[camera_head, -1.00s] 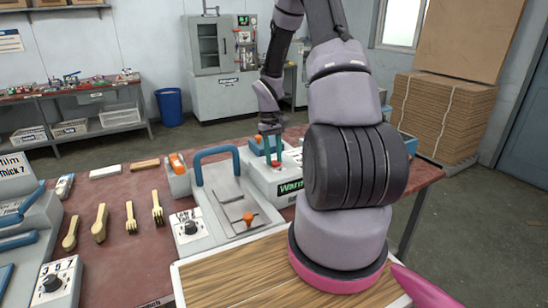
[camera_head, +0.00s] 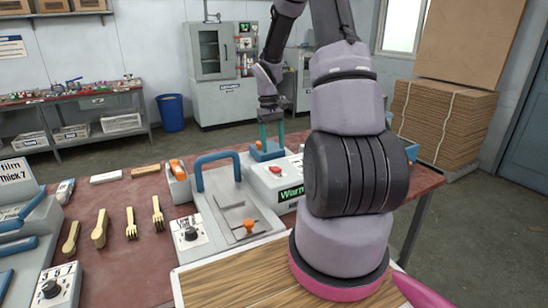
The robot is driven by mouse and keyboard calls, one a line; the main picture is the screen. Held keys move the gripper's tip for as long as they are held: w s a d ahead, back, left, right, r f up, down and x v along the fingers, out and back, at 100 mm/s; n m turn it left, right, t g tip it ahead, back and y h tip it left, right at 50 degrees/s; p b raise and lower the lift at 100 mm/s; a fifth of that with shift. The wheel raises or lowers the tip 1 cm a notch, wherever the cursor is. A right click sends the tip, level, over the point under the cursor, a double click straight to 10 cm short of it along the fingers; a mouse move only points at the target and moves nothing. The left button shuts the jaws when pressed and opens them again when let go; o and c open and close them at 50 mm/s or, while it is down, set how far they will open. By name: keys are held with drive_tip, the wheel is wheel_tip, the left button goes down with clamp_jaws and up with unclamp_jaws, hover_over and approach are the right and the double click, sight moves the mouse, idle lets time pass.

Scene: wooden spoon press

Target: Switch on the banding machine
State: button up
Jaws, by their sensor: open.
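A white machine (camera_head: 262,184) with a red button (camera_head: 275,169) and a green-lit display reading "Warm" (camera_head: 290,192) stands on the red table, partly hidden behind my arm. No label names it as the banding machine. A blue block with an orange knob (camera_head: 259,144) is at its back end. My gripper (camera_head: 272,143) points down with two teal fingers spread apart, over or beside the blue block and behind the red button. Whether the fingers touch the block, I cannot tell. The gripper holds nothing visible.
A press with a blue handle (camera_head: 217,157) and a dial box (camera_head: 189,233) stands left of the white machine. Several wooden spoons and forks (camera_head: 100,229) lie further left. A wooden board (camera_head: 215,285) is in front. Cardboard stacks (camera_head: 440,120) stand behind right.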

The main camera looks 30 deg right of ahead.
drive_tip(key=shift+w+r, duration=0.15)
drive_tip(key=shift+r, duration=0.8)
drive_tip(key=shift+w+r, duration=0.15)
drive_tip(key=shift+r, duration=0.8)
drive_tip(key=s+a+r+m+t, duration=0.1)
drive_tip(key=s+a+r+t, duration=0.15)
drive_tip(key=r, duration=0.55)
drive_tip(key=s+a+r+m+t, duration=0.1)
drive_tip(key=s+a+r, duration=0.3)
drive_tip(key=r, duration=0.4)
drive_tip(key=s+a+r+m+t+y, duration=0.1)
drive_tip(key=s+a+r+t, duration=0.1)
drive_tip(key=s, duration=0.5)
drive_tip(key=s+a+r+m+t+y, duration=0.1)
drive_tip(key=s+a+r+t, duration=0.2)
drive_tip(key=s+r, duration=0.4)
drive_tip(key=shift+s+a+r+m+t, duration=0.2)
drive_tip(key=shift+s+a+m+t, duration=0.15)
drive_tip(key=shift+s+a, duration=0.5)
